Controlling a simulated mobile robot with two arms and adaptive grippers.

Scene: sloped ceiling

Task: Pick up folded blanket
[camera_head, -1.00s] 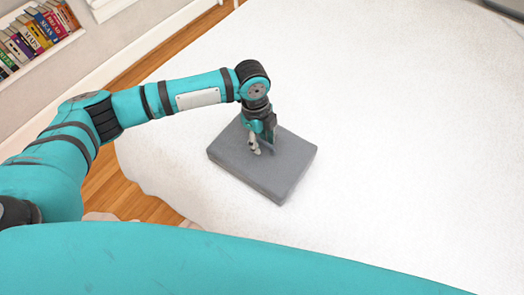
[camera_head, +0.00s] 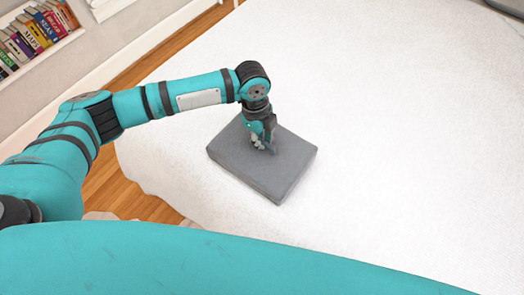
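The folded blanket (camera_head: 290,172) is a flat grey block-like bundle lying on the white bed. My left gripper (camera_head: 265,146) points down at the upper middle of the blanket, with its fingers in front of the blanket's top face. I cannot tell whether the fingertips touch the blanket or how far apart they are. Part of the blanket's top is hidden behind the gripper. My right gripper is not in view.
The white bed (camera_head: 420,150) spreads wide and bare to the right and behind the blanket. Its left edge drops to a wooden floor (camera_head: 130,195). A shelf with several books (camera_head: 35,30) is on the wall at the upper left.

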